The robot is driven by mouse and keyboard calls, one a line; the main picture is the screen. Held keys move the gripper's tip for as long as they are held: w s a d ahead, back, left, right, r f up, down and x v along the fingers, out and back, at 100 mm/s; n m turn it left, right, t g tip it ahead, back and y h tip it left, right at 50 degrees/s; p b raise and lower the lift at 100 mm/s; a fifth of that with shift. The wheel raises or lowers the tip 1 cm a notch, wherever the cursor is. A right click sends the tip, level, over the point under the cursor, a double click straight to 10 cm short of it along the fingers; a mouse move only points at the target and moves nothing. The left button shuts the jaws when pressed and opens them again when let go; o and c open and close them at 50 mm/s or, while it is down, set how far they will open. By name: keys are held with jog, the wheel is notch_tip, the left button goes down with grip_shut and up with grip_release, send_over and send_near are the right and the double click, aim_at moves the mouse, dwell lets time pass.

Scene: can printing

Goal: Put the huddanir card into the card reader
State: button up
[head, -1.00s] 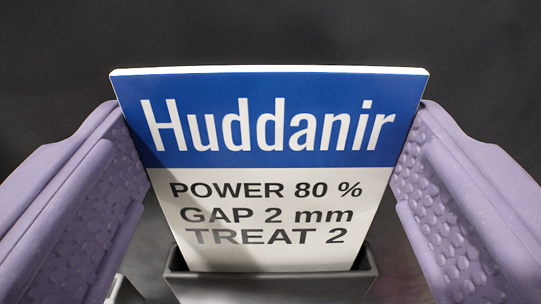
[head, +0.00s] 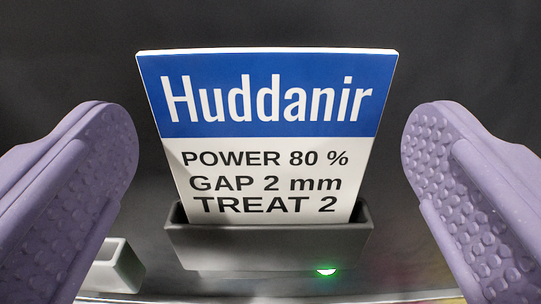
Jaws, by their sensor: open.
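The Huddanir card (head: 268,180), white with a blue header, stands upright in the slot of the dark grey card reader (head: 268,246). Its lower end is hidden inside the reader. A green light (head: 325,269) glows at the reader's lower front edge. My gripper (head: 270,165) is open, with one purple, dimpled finger on each side of the card. Both fingers are clear of the card, with wide gaps on the left and right.
A small grey open-topped holder (head: 118,268) stands at the lower left, partly behind my left finger. The background behind the card is plain dark, and no obstacle shows there.

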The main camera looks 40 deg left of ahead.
jog(key=v, duration=0.6)
dwell(0.3)
